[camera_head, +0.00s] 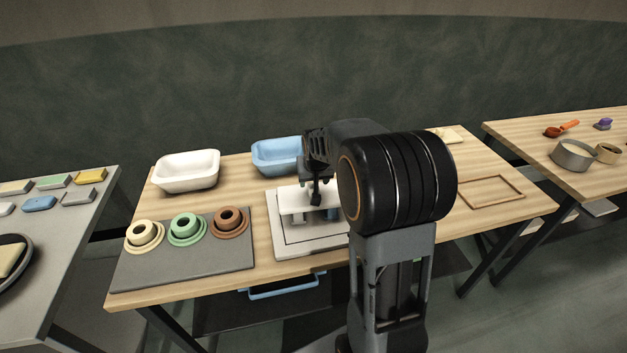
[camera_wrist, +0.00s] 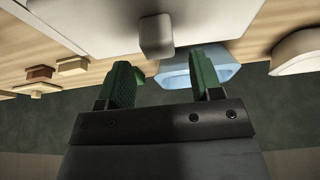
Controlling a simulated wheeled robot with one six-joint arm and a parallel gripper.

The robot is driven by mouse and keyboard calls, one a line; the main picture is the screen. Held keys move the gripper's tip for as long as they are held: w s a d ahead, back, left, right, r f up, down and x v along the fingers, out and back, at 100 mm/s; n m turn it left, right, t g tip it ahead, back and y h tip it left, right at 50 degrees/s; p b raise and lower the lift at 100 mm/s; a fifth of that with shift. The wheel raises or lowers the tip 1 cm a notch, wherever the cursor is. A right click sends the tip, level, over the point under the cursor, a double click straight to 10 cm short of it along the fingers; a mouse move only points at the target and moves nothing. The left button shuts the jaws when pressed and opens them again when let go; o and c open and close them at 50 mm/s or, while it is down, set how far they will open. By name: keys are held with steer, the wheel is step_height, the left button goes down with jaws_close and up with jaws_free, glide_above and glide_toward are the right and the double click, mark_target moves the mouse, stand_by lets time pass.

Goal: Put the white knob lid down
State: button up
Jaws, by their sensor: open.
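The white knob lid (camera_head: 297,204) is in the middle of the wooden table, under my gripper (camera_head: 316,195). In the wrist view the lid (camera_wrist: 95,15) is a broad pale plate with a blocky knob (camera_wrist: 156,36). My gripper (camera_wrist: 163,60) is open there, with its green fingers apart. The knob lies between the finger lines, just beyond the fingertips, and no finger visibly touches it. A white board (camera_head: 284,252) with a dark outline lies below the lid. My arm hides the right part of the lid and board.
A white basin (camera_head: 187,171) and a blue basin (camera_head: 273,155) stand at the back. A grey mat (camera_head: 185,268) at left holds cream, green and brown ringed pieces. A thin wooden frame (camera_head: 490,206) lies at right. Side tables flank this one.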

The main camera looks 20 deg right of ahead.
steer(key=v, duration=1)
steer(key=s+a+f+n, duration=0.1)
steer(key=s+a+f, duration=0.1)
steer(key=s+a, duration=0.3)
steer(key=s+a+f+n+y, duration=0.1)
steer(key=s+a, duration=0.4)
steer(key=s, duration=0.8)
step_height(320, 180, down, 2)
steer(key=shift+s+f+n+g, duration=0.15)
steer(key=shift+f+n+g, duration=0.1)
steer(key=shift+n+g, duration=0.2)
steer(key=shift+r+p, duration=0.8)
steer(key=shift+r, duration=0.4)
